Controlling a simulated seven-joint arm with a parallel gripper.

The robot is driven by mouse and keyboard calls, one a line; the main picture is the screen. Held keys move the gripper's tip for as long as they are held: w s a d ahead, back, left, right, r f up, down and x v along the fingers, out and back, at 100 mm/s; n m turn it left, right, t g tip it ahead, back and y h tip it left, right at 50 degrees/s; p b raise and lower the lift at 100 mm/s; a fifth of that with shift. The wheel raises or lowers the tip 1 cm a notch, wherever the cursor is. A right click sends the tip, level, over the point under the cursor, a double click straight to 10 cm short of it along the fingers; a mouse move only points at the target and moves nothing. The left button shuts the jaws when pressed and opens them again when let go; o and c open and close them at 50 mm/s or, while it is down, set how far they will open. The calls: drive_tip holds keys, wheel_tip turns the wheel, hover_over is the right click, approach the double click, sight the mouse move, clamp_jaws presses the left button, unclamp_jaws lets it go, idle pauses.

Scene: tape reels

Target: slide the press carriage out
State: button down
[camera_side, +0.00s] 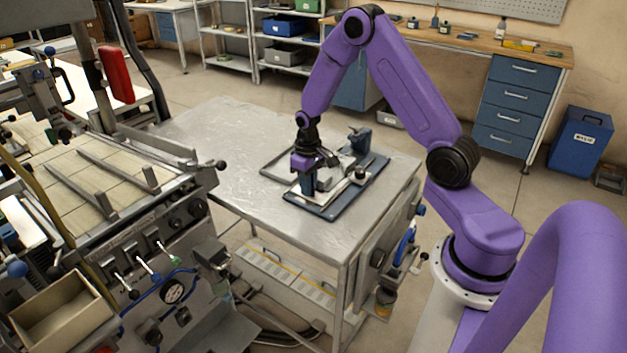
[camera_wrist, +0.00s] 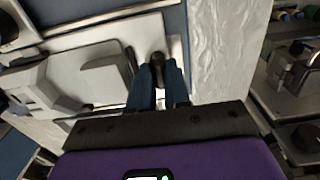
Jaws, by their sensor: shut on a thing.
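My gripper (camera_side: 308,188) points down over a small fixture on the metal table. Its two blue fingers (camera_wrist: 158,82) are shut on a dark knob (camera_wrist: 158,60) that stands up from a pale grey plate. The press carriage appears to be this grey plate (camera_wrist: 112,40), lying on a dark blue base (camera_side: 335,208); I cannot tell its exact outline. Grey blocks (camera_wrist: 106,76) sit on the plate, left of the fingers in the wrist view. In the side view the gripper hides the knob and part of the plate. A blue upright part (camera_side: 360,139) stands at the fixture's back.
The metal table (camera_side: 225,130) is bare to the left of the fixture. A large machine (camera_side: 110,205) with levers and a gauge stands at the left. A bench with blue drawers (camera_side: 512,97) and a blue bin (camera_side: 580,140) are behind, away from the gripper.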

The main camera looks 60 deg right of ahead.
drive_tip(key=shift+a, duration=0.35)
drive_tip(key=c, duration=1.1)
unclamp_jaws()
drive_tip(key=shift+d, duration=0.1)
drive_tip(key=shift+r, duration=0.55)
wheel_tip(320, 180, up, 16)
drive_tip(key=shift+r, duration=0.2)
